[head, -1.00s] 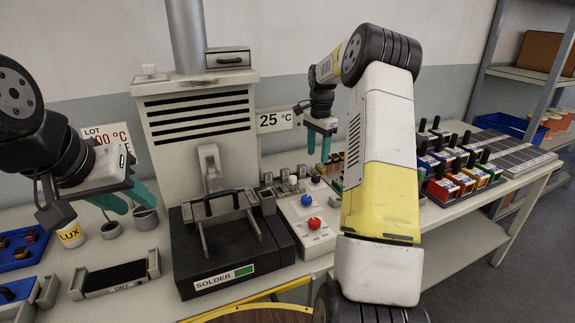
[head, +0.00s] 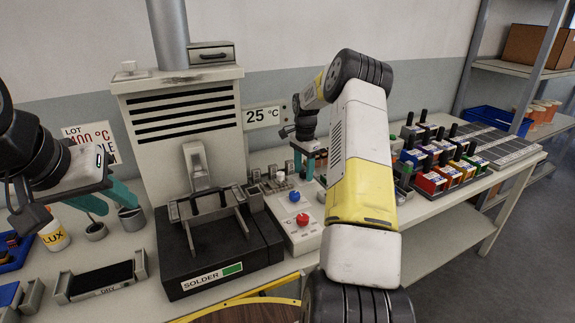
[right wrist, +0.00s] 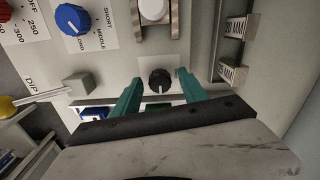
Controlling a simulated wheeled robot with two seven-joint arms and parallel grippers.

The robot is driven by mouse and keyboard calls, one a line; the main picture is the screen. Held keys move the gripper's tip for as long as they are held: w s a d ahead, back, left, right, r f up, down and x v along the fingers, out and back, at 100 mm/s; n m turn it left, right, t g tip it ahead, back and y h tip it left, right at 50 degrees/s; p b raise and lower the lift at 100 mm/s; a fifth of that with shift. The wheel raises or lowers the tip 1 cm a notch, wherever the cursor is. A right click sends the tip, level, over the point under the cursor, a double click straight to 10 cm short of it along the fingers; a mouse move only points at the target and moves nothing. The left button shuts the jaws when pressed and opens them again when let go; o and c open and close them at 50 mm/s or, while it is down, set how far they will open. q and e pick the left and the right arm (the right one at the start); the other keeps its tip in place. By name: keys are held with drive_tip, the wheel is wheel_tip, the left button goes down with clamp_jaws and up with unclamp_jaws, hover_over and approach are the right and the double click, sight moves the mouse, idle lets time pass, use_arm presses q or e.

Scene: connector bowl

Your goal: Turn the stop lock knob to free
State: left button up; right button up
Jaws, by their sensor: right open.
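A small black knob (right wrist: 160,80) with a white pointer mark shows in the right wrist view, its mark towards the bottom of the picture. Any label by it is not readable, so I cannot confirm it is the stop lock knob. My right gripper (right wrist: 158,86) is open, with one teal finger on each side of this knob; I cannot tell whether they touch it. In the head view my right gripper (head: 307,165) is down behind the control box. My left gripper (head: 105,197) is open and empty above the left part of the bench.
A blue knob (head: 294,196) and a red knob (head: 303,219) sit on the control box beside the solder station (head: 205,245). A white round part (right wrist: 153,10) in a metal holder is close to the black knob. Several coloured boxes (head: 430,180) stand right of my right arm.

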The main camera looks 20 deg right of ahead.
clamp_jaws()
drive_tip(key=shift+n, duration=0.3)
drive_tip(key=n, duration=0.3)
drive_tip(key=shift+n, duration=0.3)
drive_tip(key=n, duration=0.4)
drive_tip(key=shift+n, duration=0.3)
drive_tip(key=n, duration=0.4)
drive_tip(key=shift+n, duration=0.3)
drive_tip(key=shift+d+n, duration=0.1)
drive_tip(key=shift+n, duration=2.1)
